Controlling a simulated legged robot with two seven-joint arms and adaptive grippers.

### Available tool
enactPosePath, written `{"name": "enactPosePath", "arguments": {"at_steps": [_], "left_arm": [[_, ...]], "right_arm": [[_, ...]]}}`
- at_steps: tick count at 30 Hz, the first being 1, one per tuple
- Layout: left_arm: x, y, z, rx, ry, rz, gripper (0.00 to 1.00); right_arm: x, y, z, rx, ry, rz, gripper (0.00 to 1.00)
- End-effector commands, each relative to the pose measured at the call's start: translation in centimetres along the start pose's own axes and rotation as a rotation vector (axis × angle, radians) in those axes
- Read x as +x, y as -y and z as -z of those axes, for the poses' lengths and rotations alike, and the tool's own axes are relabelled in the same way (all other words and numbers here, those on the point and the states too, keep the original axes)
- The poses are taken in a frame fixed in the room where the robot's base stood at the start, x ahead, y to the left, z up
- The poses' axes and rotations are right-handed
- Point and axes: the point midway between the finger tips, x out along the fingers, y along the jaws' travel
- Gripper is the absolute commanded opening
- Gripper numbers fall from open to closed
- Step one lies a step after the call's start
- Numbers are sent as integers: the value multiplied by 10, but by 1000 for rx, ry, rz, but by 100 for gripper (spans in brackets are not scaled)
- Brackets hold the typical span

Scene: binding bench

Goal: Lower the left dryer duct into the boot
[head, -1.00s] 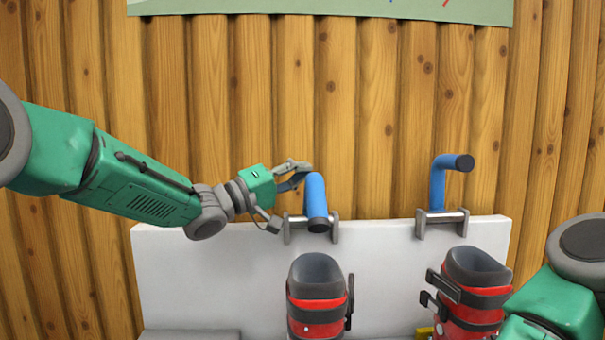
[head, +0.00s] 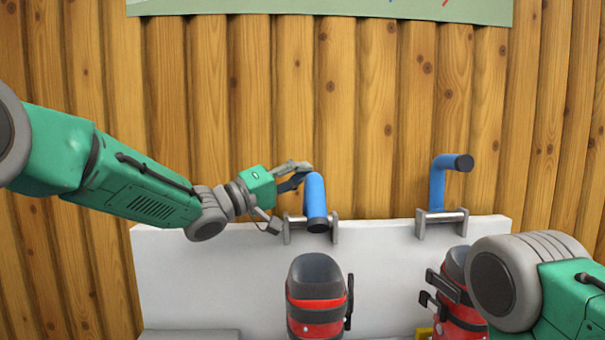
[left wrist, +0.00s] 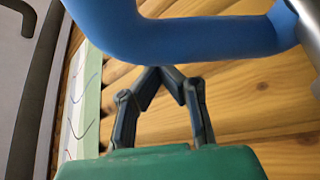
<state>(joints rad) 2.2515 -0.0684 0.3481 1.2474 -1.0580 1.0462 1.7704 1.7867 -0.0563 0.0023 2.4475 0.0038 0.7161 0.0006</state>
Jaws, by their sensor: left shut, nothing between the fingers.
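My right gripper is out of view.
A second blue duct (head: 438,187) stands on its own bracket at the right. A second red boot (head: 455,318) below it is partly hidden by my right arm. The white panel (head: 210,280) stands before a wooden wall (head: 230,110). The panel's left part is clear.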

Motion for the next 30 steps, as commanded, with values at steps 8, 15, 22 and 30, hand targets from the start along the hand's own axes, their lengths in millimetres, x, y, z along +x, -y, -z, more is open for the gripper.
{"name": "enactPosePath", "arguments": {"at_steps": [8,15,22,30], "left_arm": [[-3,-2,-5,43,-1,-26,0],[-6,-2,-9,78,0,-46,0],[-9,-4,-16,130,0,-77,0],[-19,-4,-33,272,1,-162,0]], "right_arm": [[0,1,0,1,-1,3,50],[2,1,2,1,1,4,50],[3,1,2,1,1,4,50],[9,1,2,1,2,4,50]]}}
